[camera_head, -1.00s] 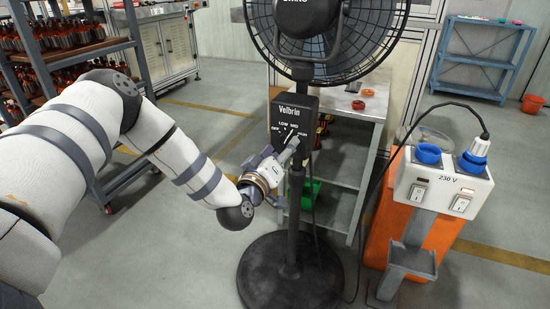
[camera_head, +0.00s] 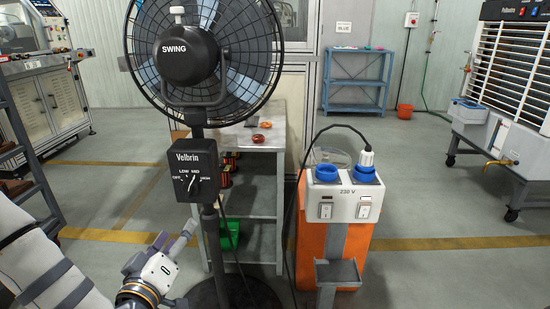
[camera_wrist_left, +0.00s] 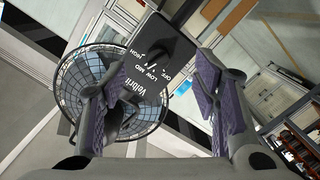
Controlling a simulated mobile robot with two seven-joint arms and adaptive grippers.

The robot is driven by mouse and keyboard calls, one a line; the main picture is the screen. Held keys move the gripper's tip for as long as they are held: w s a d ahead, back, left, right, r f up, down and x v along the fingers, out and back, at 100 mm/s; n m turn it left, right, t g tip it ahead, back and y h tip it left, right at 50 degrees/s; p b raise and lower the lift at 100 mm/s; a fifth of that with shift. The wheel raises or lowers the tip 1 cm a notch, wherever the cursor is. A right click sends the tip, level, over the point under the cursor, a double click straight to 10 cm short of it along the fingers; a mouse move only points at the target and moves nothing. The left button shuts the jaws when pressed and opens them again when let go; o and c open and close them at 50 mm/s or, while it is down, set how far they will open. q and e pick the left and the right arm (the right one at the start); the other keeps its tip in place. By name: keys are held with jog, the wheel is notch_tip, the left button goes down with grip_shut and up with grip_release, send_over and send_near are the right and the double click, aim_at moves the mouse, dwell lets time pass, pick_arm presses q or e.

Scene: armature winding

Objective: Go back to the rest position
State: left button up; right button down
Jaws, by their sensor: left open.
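My left gripper (camera_head: 174,240) is low at the left of the head view, beside the fan's pole and below the control box. Its two fingers stand apart with nothing between them; the left wrist view shows the same open gripper (camera_wrist_left: 163,72). The black Velbrin control box (camera_head: 195,169) sits on the fan's pole, with a speed knob (camera_head: 193,184) among the OFF, LOW, MID and HIGH labels. In the left wrist view the box (camera_wrist_left: 152,62) shows beyond the open fingers. My right gripper is in neither view.
The fan (camera_head: 190,60) stands close to my left arm, its round base (camera_head: 245,293) partly cut off. An orange unit with a white 230 V socket box (camera_head: 342,203) is right of it. A grey shelf table (camera_head: 262,180) is behind. Floor at the right is open.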

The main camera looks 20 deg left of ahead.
pick_arm(q)
jog(key=s+d+f+m+g+h+p, duration=0.3)
jog(key=s+d+f+m+g+h, duration=0.25)
jog(key=s+d+f+g, duration=0.55)
jog(key=s+f+m+g+y+p, duration=0.1)
jog(key=s+g, duration=0.3)
jog(key=s, duration=1.1)
jog(key=s+a+f+m+g+y, duration=0.1)
jog(key=s+f+m+g, duration=0.2)
jog(key=s, duration=1.2)
jog(key=shift+s+f+g+p, duration=0.2)
jog(key=shift+f+g+p, duration=0.2)
jog(key=shift+g, duration=0.3)
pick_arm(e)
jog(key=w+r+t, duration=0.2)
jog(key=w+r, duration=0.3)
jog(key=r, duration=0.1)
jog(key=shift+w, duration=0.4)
pick_arm(q)
jog(key=shift+w, duration=0.1)
